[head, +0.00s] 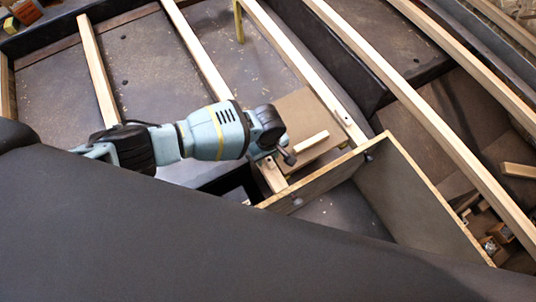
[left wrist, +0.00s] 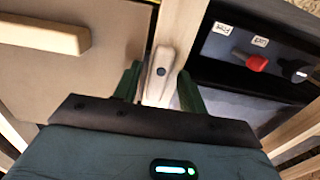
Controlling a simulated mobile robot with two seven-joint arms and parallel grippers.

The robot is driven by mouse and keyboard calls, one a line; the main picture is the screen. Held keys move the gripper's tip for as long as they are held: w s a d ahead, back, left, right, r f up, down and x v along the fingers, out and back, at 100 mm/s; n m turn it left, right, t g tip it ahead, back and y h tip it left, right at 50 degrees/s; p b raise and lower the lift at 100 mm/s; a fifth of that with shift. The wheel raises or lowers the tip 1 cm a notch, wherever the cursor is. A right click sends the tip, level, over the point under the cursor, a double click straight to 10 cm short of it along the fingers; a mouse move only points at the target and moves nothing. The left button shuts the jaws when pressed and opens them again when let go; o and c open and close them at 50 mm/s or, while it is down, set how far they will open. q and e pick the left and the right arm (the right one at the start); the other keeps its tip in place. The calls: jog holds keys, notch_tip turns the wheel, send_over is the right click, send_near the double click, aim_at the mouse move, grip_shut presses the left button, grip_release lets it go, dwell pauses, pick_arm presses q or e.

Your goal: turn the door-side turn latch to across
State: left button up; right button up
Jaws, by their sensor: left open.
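In the left wrist view a pale turn latch (left wrist: 161,72) with a dark central screw lies on a light wooden strip (left wrist: 182,22), its length running along the strip. My left gripper (left wrist: 159,78) is open, with one green finger on each side of the latch. Contact between fingers and latch cannot be made out. In the head view my left gripper (head: 284,154) is over the near end of a wooden batten, largely hiding the latch there. Another small latch (head: 347,119) shows on the batten to the right. My right gripper is not in view.
A brown panel (head: 300,106) with a wooden bar handle (head: 311,142) lies between the battens. A thin upright board (head: 325,181) stands close to the gripper. In the left wrist view a red switch (left wrist: 250,61) and a black knob (left wrist: 296,70) sit on a dark panel.

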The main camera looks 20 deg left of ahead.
pick_arm(q)
grip_shut()
dwell(0.3)
